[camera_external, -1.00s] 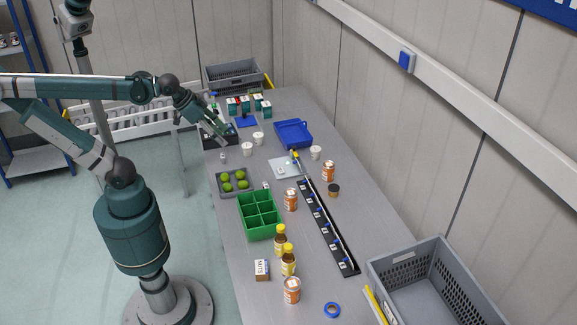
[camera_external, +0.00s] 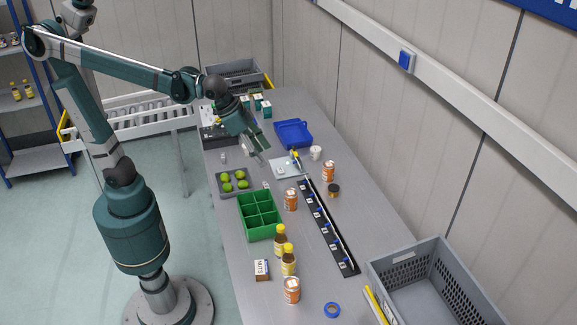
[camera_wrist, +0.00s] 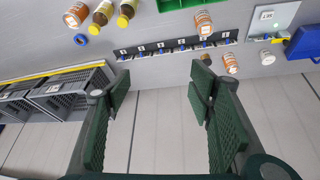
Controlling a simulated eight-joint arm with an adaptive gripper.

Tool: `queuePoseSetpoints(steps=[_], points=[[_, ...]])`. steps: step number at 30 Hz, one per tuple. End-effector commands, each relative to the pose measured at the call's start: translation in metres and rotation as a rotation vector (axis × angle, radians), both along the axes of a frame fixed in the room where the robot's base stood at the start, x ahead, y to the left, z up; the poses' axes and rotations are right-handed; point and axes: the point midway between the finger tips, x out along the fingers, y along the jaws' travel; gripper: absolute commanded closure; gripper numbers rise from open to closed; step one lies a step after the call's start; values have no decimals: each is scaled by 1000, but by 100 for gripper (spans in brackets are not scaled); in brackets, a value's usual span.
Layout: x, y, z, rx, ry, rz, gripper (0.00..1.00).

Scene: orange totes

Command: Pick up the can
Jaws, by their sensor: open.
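Three orange-and-white cans stand on the grey table. One can (camera_external: 291,290) is at the near end, another can (camera_external: 291,199) is beside the green divided box, and a third can (camera_external: 328,171) is farther back near the wall. My gripper (camera_external: 259,159) is above the table, left of the two farther cans. Its fingers (camera_wrist: 158,95) are spread wide in the wrist view, with nothing between them.
The green divided box (camera_external: 259,214), two yellow-capped bottles (camera_external: 280,241) (camera_external: 288,260), and a small carton (camera_external: 261,270) share the table. A black strip (camera_external: 328,228) runs along the right. A grey crate (camera_external: 400,275) is at near right. A tray of green fruit (camera_external: 222,190) is at left.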

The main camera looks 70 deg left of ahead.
Motion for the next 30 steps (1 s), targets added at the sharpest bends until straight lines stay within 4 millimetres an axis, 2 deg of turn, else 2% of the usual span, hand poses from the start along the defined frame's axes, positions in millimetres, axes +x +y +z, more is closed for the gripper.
queuePoseSetpoints(steps=[1,8,15,24,30], points=[[5,-17,0,1,5,-15,47],[18,-85,-5,11,26,-60,47],[24,-160,-15,22,47,-106,47],[19,-255,-34,38,67,-160,47],[12,-299,-45,47,76,-183,47]])
